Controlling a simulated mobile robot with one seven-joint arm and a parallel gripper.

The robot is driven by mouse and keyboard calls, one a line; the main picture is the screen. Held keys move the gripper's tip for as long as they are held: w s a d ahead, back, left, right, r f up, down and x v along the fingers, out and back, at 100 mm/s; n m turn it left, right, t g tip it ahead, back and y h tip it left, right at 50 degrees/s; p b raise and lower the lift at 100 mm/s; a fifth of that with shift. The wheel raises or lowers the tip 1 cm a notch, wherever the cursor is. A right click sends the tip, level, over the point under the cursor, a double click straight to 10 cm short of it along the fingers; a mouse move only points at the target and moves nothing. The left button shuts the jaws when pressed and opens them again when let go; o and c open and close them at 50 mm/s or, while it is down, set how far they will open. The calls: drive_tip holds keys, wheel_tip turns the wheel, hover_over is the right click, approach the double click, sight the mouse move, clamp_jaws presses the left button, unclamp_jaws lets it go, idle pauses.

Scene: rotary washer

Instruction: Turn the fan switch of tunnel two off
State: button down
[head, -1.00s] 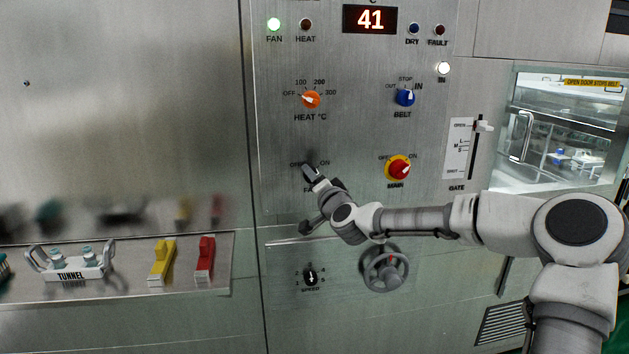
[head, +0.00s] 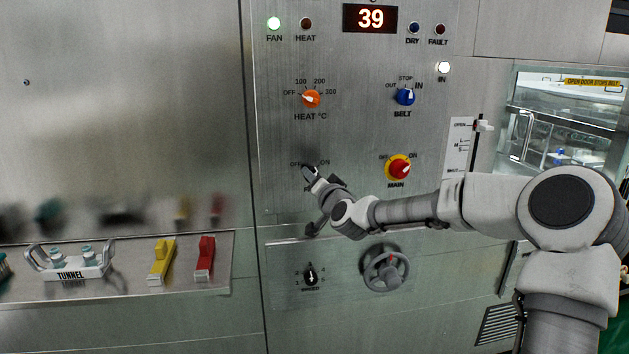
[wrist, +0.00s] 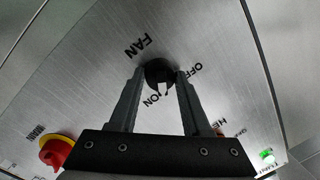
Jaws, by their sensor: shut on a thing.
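The fan switch is a round black knob (wrist: 159,72) between the fingers of my gripper (wrist: 159,76) in the wrist view. A light pointer mark on it faces the gripper, between the OFF and ON labels; I cannot tell its exact setting. My gripper is shut on the knob. In the head view my gripper (head: 309,171) is at the panel, between the OFF and ON labels, and hides most of the knob. The green FAN lamp (head: 274,23) is lit.
The orange heat knob (head: 311,98) is above, the blue belt knob (head: 405,97) upper right, and the red-and-yellow main switch (head: 398,168) right. A speed knob (head: 310,277) and handwheel (head: 386,267) are below. A shelf (head: 120,298) juts out at left.

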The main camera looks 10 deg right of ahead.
drive_tip(key=shift+a+r+n+g+h+b, duration=0.15)
drive_tip(key=shift+n+h+b, duration=0.2)
drive_tip(key=shift+n+b, duration=1.45)
drive_tip(key=shift+d+n+g+h+b, duration=0.1)
drive_tip(key=shift+n+h+b, duration=0.45)
drive_tip(key=shift+n, duration=2.25)
drive_tip(key=shift+a+r+n+g+h+b, duration=0.1)
drive_tip(key=shift+n+g+h+b, duration=0.1)
drive_tip(key=shift+n+b, duration=1.65)
drive_tip(key=shift+n+p, duration=0.5)
drive_tip(key=shift+n, duration=0.05)
drive_tip(key=shift+c, duration=1.8)
unclamp_jaws()
drive_tip(key=shift+f, duration=0.1)
